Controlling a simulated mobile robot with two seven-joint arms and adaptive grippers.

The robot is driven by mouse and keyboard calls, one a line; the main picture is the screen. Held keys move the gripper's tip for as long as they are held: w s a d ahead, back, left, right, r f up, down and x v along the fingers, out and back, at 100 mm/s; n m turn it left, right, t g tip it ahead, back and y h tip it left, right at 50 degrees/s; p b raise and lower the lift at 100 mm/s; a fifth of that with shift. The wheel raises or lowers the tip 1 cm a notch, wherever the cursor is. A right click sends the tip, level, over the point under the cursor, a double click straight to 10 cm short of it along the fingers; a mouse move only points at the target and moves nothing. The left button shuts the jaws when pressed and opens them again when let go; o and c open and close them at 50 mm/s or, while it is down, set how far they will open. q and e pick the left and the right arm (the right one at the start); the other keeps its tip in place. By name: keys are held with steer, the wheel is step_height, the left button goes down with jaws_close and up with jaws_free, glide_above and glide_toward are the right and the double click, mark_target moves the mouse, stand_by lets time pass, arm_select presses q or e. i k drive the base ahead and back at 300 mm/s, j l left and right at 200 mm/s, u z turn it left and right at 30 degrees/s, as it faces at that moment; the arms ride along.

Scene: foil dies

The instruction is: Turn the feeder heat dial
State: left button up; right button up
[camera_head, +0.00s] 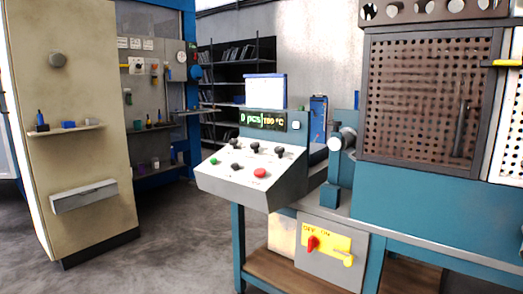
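A sloped grey control console (225,186) stands near the middle on a blue frame. It carries several black knobs, one at the upper middle (255,147) and one at the lower left (235,167). A green button (213,161) and a red button (260,173) are also on it. Labels are too small to read, so I cannot tell which knob is the feeder heat dial. The display (262,120) above shows "0 pcs" and a temperature in °C. Neither of my grippers is in view.
A yellow OFF/ON plate with a red switch (312,243) is below the console. A blue machine with a perforated guard (425,95) fills the right. A beige panel with a small shelf (65,130) stands left. Grey floor (165,240) is clear before the console's left side.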

mark_target(279, 150)
steer(key=i+j+z, duration=0.35)
steer(key=j+z, duration=0.15)
steer(key=i+j+z, duration=0.25)
steer(key=j+z, duration=0.25)
steer(key=j, duration=0.15)
steer(key=i+j+z, duration=0.1)
steer(key=j+z, duration=0.15)
steer(key=j, duration=0.1)
